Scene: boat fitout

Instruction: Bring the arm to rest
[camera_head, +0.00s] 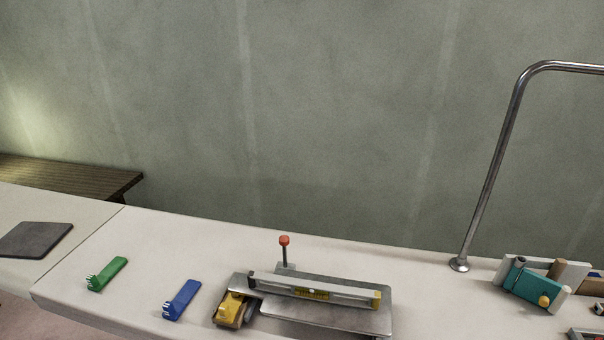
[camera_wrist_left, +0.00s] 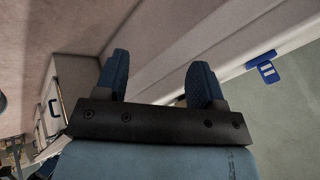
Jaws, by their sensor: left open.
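My left gripper (camera_wrist_left: 161,82) shows in the left wrist view, with its two blue fingers spread apart and nothing between them. It is in front of a pale panelled surface. Neither arm shows in the head view, and my right gripper is in no view.
In the head view a white counter (camera_head: 420,285) holds a green tool (camera_head: 108,273), a blue tool (camera_head: 182,299), a metal fixture with a spirit level (camera_head: 315,290) and a teal tool (camera_head: 528,285). A metal rail (camera_head: 490,170) rises at right. A dark pad (camera_head: 36,239) lies at left.

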